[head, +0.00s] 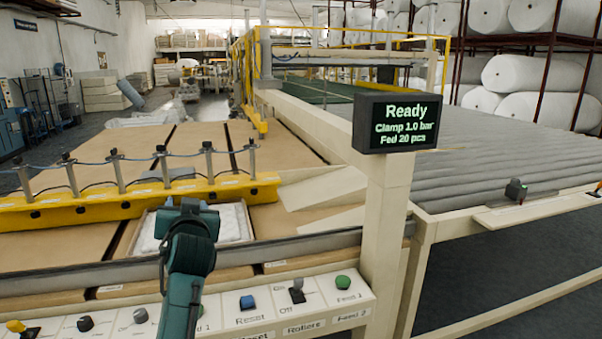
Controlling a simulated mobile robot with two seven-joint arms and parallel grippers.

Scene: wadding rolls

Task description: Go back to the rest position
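One teal arm of mine rises from the bottom edge in the head view, left of the middle. Its end, my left gripper (188,212), is over the front of the machine, in front of a shallow tray of white wadding (232,224). The fingers are hidden or too small to tell whether they are open. My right gripper is not in view. A control panel (318,302) with a blue button, a green button and several knobs runs along the bottom, beneath and right of the arm. A display (396,122) reads "Ready", "Clamp 1.0 bar", "Fed 20 pcs".
A yellow clamp bar (120,202) with several posts crosses the left side. A cream post (385,225) holds the display. A grey roller bed (480,160) fills the right, with white wadding rolls (540,75) on racks behind. Dark floor (510,265) is open at lower right.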

